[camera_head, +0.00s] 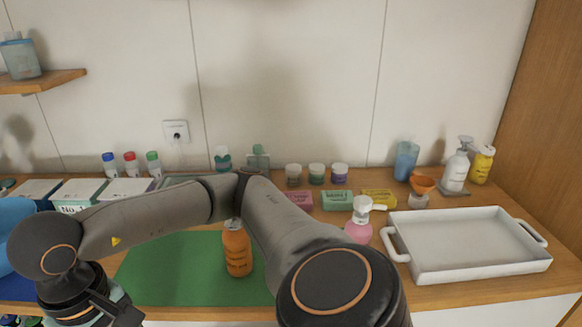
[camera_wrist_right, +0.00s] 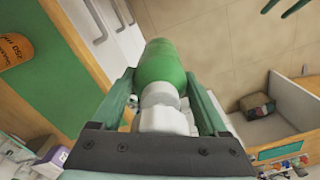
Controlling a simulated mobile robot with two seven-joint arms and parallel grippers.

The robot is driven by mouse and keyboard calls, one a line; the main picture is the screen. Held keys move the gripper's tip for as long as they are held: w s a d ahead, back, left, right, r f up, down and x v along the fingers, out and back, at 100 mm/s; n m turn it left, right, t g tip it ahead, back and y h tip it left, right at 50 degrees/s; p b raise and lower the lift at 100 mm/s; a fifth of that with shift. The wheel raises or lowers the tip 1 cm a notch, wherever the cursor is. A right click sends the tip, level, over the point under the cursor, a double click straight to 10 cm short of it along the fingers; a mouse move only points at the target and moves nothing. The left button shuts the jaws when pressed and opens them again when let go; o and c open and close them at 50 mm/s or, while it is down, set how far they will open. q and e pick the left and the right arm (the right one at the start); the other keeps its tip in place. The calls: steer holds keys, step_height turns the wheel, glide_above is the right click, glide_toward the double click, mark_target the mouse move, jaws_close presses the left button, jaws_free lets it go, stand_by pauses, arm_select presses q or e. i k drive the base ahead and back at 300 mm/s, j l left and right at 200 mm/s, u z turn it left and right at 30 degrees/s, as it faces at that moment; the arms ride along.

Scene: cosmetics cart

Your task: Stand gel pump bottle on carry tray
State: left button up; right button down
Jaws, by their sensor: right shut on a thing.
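My right gripper (camera_wrist_right: 165,105) is shut on the white pump head of a green bottle (camera_wrist_right: 162,66), which I take as the gel pump bottle. In the right wrist view the bottle's body points away from the camera, with the floor beyond it. In the head view my right arm reaches across to the lower left, its gripper (camera_head: 108,308) partly cut off; the green bottle is not visible there. The white carry tray (camera_head: 425,279) lies at the right end of the counter, empty, far from my right gripper. My left gripper is not seen in the head view.
An orange bottle (camera_head: 237,252) stands on the green mat (camera_head: 180,270). A pink pump bottle (camera_head: 358,228) stands just left of the tray. A white pump bottle (camera_head: 456,170) and a yellow bottle (camera_head: 482,165) stand behind it. Boxes and several jars line the back.

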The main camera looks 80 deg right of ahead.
mark_target(430, 240)
steer(key=k+l, duration=0.15)
steer(key=k, duration=0.5)
steer(key=k+l, duration=0.2)
steer(key=k, duration=0.45)
steer(key=k+l, duration=0.15)
steer(key=k, duration=0.5)
